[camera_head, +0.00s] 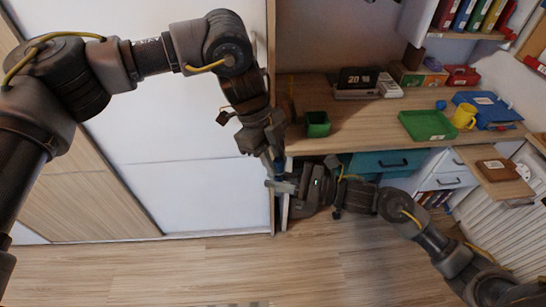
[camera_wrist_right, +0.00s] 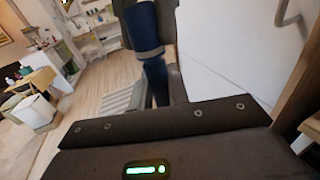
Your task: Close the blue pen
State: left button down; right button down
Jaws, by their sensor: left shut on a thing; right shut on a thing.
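The blue pen (camera_head: 278,168) is a small blue strip between my two grippers, in front of the desk edge. In the right wrist view the pen (camera_wrist_right: 155,72) is dark blue, with a wider upper part, a pale ring and a narrower lower part. My left gripper (camera_head: 275,158) comes down from above and is shut on the upper part. My right gripper (camera_head: 277,185) reaches in from the right and is shut on the lower part. The grippers hide both ends, and I cannot tell whether the cap is fully seated.
The wooden desk (camera_head: 365,125) is just behind the grippers, holding a green cup (camera_head: 317,124), a green tray (camera_head: 428,125) and a yellow mug (camera_head: 464,116). A teal drawer (camera_head: 385,163) is below. A white sliding panel (camera_head: 200,195) stands at left. The floor (camera_head: 190,272) is clear.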

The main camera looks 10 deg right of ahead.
pick_arm(q)
jog(key=shift+f, duration=0.45)
jog(key=c, duration=1.2)
grip_release()
jog(key=shift+r, duration=0.1)
jog(key=v, duration=1.2)
